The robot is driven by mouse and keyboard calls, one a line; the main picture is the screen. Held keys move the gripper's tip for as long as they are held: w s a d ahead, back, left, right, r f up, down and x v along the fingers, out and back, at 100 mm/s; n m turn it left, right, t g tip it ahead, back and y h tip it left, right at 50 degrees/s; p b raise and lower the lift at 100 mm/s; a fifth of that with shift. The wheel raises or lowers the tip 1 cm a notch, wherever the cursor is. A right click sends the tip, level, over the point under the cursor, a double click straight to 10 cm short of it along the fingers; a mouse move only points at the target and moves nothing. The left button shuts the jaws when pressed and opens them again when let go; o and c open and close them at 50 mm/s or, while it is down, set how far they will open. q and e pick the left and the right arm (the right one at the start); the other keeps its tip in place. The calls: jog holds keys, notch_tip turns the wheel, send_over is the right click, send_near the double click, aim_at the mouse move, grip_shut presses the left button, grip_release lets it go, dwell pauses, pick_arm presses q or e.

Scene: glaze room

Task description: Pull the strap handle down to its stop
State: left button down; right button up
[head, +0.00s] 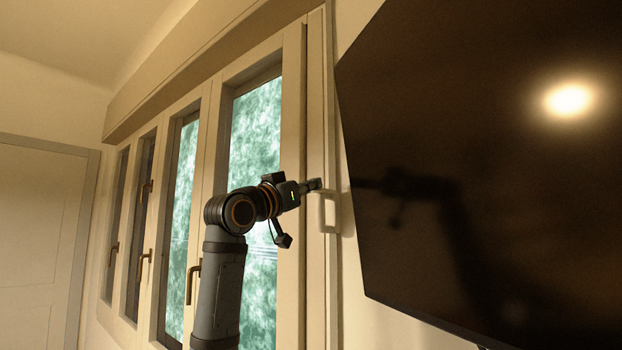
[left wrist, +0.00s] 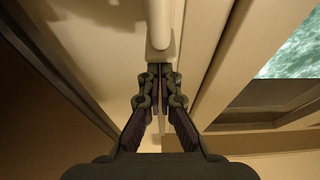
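The strap handle (head: 331,213) is a pale, upright loop on the cream frame at the right end of the windows. In the left wrist view it is a pale bar (left wrist: 160,24) coming in from the top, with a rounded end just short of my fingertips. My left gripper (head: 317,184) is at the handle's upper end. In the left wrist view, the left gripper's fingers (left wrist: 160,72) are close together with only a thin pale gap and nothing clearly held between them. Whether the tips touch the handle cannot be told. My right gripper is not in view.
A large dark screen (head: 480,160) hangs right of the handle and reflects my arm and a lamp. Windows with brass-coloured handles (head: 194,280) line the wall to the left. A pale door (head: 35,240) is at the far left.

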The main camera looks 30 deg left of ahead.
aim_at(318, 221)
pick_arm(q)
notch_tip(318, 221, down, 8)
jog(key=b, duration=0.4)
jog(key=shift+w+r, duration=0.1)
jog(key=shift+r, duration=0.05)
jog(key=shift+f+b, duration=0.45)
jog(key=shift+b, duration=0.05)
jog(key=shift+w+f, duration=0.1)
jog(key=shift+f, duration=0.05)
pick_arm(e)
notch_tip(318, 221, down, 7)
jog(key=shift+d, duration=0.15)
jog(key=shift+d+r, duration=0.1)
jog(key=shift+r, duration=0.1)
